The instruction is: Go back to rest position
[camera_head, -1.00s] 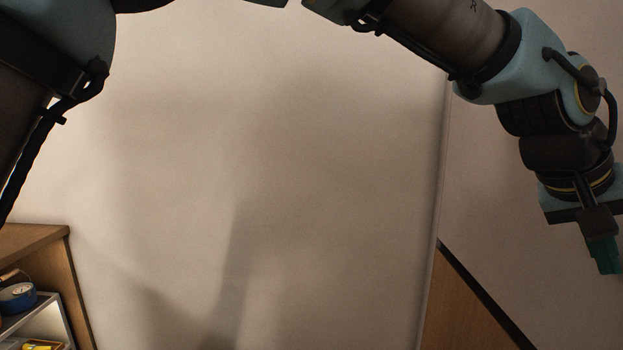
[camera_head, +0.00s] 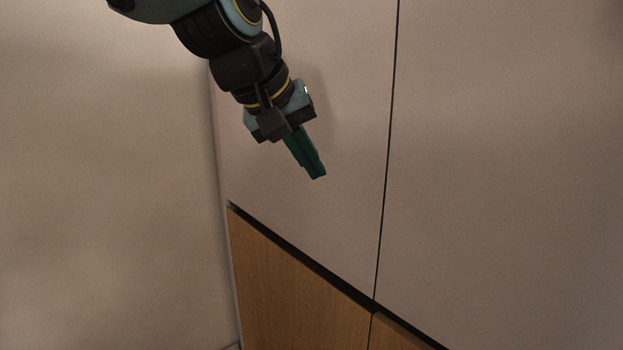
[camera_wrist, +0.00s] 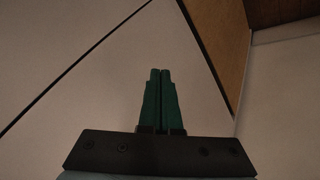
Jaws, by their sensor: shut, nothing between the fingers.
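My gripper (camera_head: 318,176) hangs from the arm in the upper middle of the head view, its green fingers pointing down and slightly right. In the wrist view the two green fingers (camera_wrist: 160,72) lie side by side with only a thin line between them. The gripper is shut and empty. It is in front of the pale cabinet doors, above the wooden lower panel in the picture. I cannot tell how far it is from the doors.
A pale cabinet front (camera_head: 500,150) with a dark vertical seam fills the right side. Wooden lower panels (camera_head: 290,280) sit below a dark slanting gap. A plain pale wall (camera_head: 100,200) is on the left. No loose objects show now.

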